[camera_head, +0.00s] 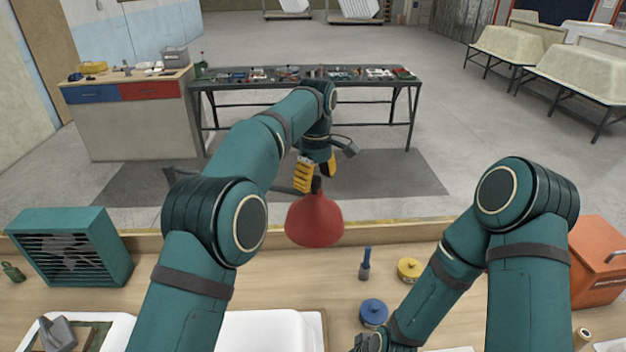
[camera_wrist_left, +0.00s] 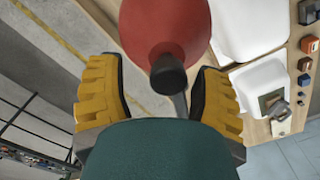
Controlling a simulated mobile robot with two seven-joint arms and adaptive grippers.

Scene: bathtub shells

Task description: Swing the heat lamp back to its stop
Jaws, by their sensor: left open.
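The heat lamp has a red bell-shaped shade (camera_head: 314,222) that hangs over the back edge of the workbench in the head view. A dark lamp arm (camera_head: 268,187) runs left from its neck. My left gripper (camera_head: 317,174) is open at the top of the lamp, with its yellow fingers on either side of the dark neck. In the left wrist view the shade (camera_wrist_left: 165,28) and the neck (camera_wrist_left: 168,76) lie between the spread fingers; contact cannot be told. My right gripper (camera_head: 368,343) is low at the bottom edge, mostly cut off.
A teal fan heater (camera_head: 72,247) stands left on the workbench (camera_head: 160,245). A blue pot (camera_head: 373,312), a yellow pot (camera_head: 409,269) and a brush (camera_head: 365,264) stand right of the lamp. An orange box (camera_head: 597,262) is far right. White shells (camera_head: 275,332) lie in front.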

